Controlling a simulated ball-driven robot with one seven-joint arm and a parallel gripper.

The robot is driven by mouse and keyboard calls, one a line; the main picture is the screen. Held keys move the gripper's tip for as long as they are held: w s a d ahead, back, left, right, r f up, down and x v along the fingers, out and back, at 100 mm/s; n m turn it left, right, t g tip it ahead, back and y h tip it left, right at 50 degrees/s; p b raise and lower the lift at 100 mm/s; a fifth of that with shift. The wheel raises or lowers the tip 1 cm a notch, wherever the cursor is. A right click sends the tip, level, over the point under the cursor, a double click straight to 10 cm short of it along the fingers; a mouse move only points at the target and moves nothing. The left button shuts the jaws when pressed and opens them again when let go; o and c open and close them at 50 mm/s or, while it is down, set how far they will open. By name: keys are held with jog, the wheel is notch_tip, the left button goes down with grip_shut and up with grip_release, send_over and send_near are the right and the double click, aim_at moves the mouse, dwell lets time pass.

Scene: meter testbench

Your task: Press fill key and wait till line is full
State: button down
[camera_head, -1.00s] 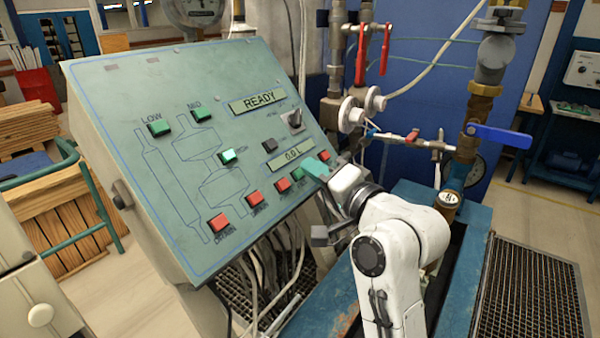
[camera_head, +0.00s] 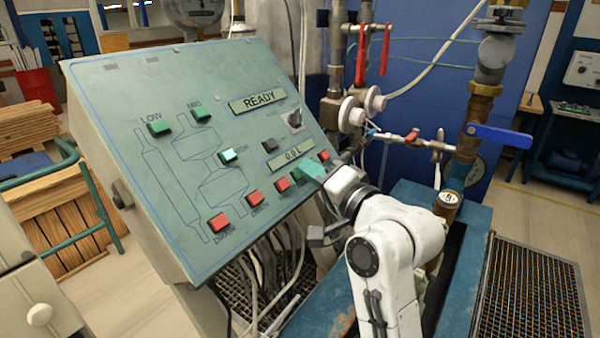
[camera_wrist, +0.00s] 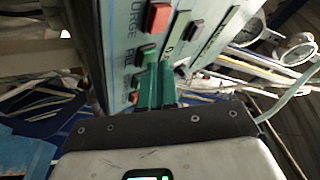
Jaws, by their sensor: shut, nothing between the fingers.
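The sloped green control panel (camera_head: 130,90) fills the left middle of the head view. Its displays read READY (camera_head: 258,101) and 0.0 L (camera_head: 292,156). Along the lower edge runs a row of keys, red ones such as the drain key (camera_head: 218,223) and a green one partly behind my fingers. My gripper (camera_head: 306,170) has teal fingers, closed together and empty, at the right end of this row.
Green LOW (camera_head: 159,128) and MID (camera_head: 194,121) keys sit higher on the panel; a third green key (camera_head: 228,156) looks lit. Pipes with red levers (camera_head: 385,50) and a blue-handled valve (camera_head: 497,134) stand behind my arm. Cables hang below the panel.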

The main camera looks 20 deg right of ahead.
jog(key=shift+w+a+f, duration=0.1)
dwell(0.5)
jog(key=shift+s+d+r+p, duration=0.35)
jog(key=shift+s+r+p, duration=0.15)
jog(key=shift+p, duration=0.15)
jog(key=shift+s+d+r+p, duration=0.55)
jog(key=shift+s+r+p, duration=0.2)
jog(key=shift+r+p, duration=0.15)
jog(key=shift+s+d+r+p, duration=0.55)
jog(key=shift+s+r+p, duration=0.25)
jog(key=shift+p, duration=0.1)
jog(key=shift+s+d+r+p, duration=0.3)
jog(key=shift+r+p, duration=0.1)
jog(key=shift+p, duration=0.15)
